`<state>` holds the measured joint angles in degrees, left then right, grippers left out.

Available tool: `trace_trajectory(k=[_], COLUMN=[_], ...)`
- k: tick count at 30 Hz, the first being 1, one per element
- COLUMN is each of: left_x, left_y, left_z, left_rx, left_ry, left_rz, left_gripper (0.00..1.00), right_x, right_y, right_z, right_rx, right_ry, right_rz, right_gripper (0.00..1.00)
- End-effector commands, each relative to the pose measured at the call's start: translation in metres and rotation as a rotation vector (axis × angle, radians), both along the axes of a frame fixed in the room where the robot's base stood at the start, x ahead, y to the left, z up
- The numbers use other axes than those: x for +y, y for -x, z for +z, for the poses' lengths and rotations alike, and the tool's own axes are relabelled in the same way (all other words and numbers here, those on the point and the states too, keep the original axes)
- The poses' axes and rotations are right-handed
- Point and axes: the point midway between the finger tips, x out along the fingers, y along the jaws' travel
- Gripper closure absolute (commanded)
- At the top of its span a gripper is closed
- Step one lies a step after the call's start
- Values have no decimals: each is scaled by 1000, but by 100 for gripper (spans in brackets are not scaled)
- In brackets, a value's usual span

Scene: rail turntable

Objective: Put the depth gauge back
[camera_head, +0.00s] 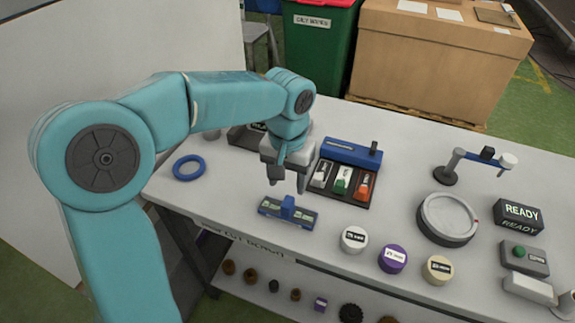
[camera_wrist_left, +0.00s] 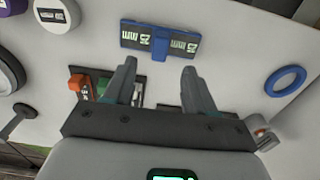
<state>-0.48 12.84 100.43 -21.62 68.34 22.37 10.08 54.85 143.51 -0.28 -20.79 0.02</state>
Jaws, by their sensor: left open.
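The depth gauge (camera_head: 288,212) appears to be the blue bar with a raised middle block, lying flat near the front edge of the table. In the left wrist view the gauge (camera_wrist_left: 160,40) shows "25 mm" on both sides of its blue middle. My left gripper (camera_head: 287,186) hangs over the table just behind the gauge, pointing down. In the wrist view its fingers (camera_wrist_left: 158,68) are apart with nothing between them, and the gauge lies beyond their tips. My right gripper is in neither view.
A dark tray (camera_head: 325,199) with white, green and orange pieces stands right of the gripper, a blue block (camera_head: 352,152) behind it. A blue ring (camera_head: 188,168) lies left. White (camera_head: 354,240), purple (camera_head: 392,259) and tan (camera_head: 437,269) pucks and a round turntable (camera_head: 447,217) are right.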

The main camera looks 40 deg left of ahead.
Motion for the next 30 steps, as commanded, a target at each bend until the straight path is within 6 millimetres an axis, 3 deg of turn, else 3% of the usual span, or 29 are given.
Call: trace_trajectory(k=[3,9,30], left_x=[0,0,0], left_y=[0,0,1], left_z=[23,40,41], left_rx=[-3,0,1], left_ry=[0,1,0], left_rz=[0,-1,0], left_gripper=[44,44,44], right_x=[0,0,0], right_y=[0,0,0], right_z=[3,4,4], right_rx=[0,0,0], right_ry=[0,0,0], right_rz=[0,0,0], right_gripper=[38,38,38])
